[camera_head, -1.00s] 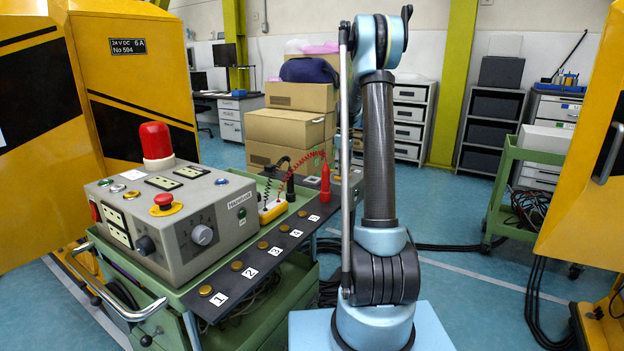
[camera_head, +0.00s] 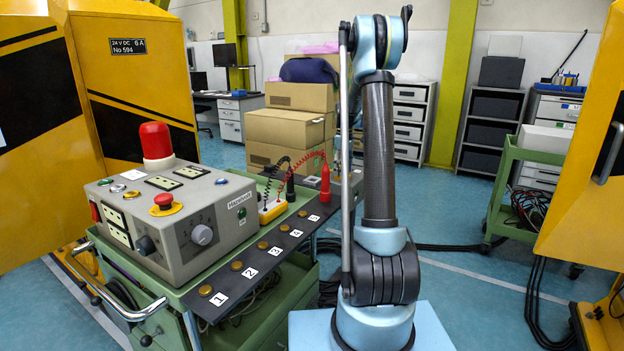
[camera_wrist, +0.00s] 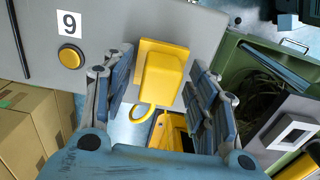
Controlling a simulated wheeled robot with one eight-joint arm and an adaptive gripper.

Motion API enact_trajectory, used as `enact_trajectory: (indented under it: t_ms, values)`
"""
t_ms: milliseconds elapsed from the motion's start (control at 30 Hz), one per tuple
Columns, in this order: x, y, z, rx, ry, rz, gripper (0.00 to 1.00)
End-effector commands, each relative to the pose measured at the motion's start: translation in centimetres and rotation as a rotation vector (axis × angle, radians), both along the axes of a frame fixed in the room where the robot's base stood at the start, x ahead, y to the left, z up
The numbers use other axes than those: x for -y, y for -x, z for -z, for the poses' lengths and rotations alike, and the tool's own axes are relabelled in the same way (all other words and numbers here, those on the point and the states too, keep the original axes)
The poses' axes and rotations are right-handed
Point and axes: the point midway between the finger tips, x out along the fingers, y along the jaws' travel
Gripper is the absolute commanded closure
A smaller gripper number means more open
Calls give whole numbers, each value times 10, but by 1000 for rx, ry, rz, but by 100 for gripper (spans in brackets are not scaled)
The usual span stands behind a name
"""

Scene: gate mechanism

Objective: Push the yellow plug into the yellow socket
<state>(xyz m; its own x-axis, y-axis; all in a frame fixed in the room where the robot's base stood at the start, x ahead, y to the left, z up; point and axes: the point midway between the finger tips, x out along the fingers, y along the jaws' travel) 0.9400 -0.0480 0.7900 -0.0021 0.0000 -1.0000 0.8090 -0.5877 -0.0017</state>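In the wrist view, a chunky yellow plug (camera_wrist: 166,76) with a loop at its lower left sits against a yellow base at the edge of a grey panel. This base may be the yellow socket (camera_wrist: 150,46); the plug largely covers it, so I cannot tell how deep the plug sits. My gripper (camera_wrist: 160,64) is open, with its blue-grey fingers on the left and right of the plug and visible gaps to both. In the head view my arm stands in front and the gripper, plug and socket cannot be made out.
The grey panel carries a round yellow button (camera_wrist: 70,57) under a "9" label. A green cart (camera_wrist: 236,60) with cables is at the right. In the head view, a control box (camera_head: 175,215) and numbered button strip (camera_head: 262,262) stand left of my arm; cardboard boxes (camera_head: 285,128) are behind.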

Motion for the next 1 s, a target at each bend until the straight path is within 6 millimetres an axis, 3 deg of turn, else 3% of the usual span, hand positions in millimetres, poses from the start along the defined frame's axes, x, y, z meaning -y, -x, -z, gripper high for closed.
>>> enact_trajectory:
  t_ms: [367,800,1000]
  values:
    - [0,0,-11,0,0,0,47]
    - [0,-1,-89,0,0,0,47]
    - [0,-1,-112,-1,0,0,47]
